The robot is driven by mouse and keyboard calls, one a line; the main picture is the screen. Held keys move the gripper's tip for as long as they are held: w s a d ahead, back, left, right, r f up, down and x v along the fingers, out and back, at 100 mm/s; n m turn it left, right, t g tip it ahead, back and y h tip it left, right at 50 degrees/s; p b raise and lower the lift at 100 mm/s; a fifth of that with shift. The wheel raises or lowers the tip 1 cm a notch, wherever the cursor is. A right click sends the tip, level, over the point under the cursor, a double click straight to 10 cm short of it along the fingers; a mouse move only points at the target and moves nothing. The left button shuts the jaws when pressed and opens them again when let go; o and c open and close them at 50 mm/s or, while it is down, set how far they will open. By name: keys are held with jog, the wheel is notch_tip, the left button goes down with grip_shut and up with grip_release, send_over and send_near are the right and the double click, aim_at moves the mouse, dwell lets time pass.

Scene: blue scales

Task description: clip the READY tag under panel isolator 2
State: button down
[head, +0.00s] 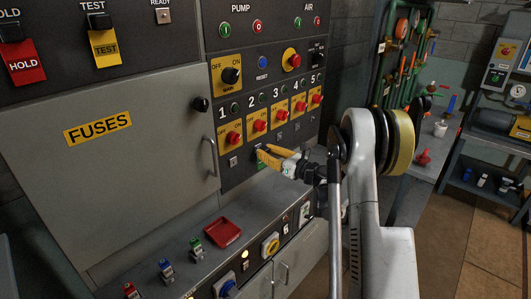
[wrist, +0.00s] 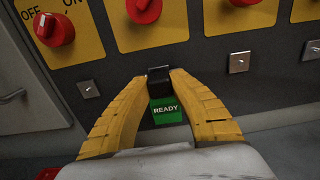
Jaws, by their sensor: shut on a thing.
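The green READY tag (wrist: 166,110) hangs from a black clip (wrist: 159,77) pinched between my gripper's yellow fingertips (wrist: 159,74). In the head view my gripper (head: 262,152) is at the panel face, just below isolator 2 (head: 260,126), a red knob on a yellow plate. A sliver of the tag's green (head: 261,167) shows under the fingers. In the wrist view isolator 2's knob (wrist: 143,10) is above the clip. The metal plate under isolator 2 is hidden behind clip and fingers. Whether the clip touches it, I cannot tell.
Small metal plates under isolator 1 (wrist: 88,89) and isolator 3 (wrist: 239,62) are bare. HOLD (head: 25,62) and TEST (head: 105,47) tags hang upper left; the READY holder (head: 162,15) is bare. A ledge below carries a red tray (head: 222,232) and padlocks. The FUSES door handle (head: 211,156) sticks out left.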

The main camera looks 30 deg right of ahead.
jog(key=shift+w+a, duration=0.2)
jog(key=shift+w, duration=0.3)
jog(key=c, duration=1.2)
grip_release()
jog(key=v, duration=1.2)
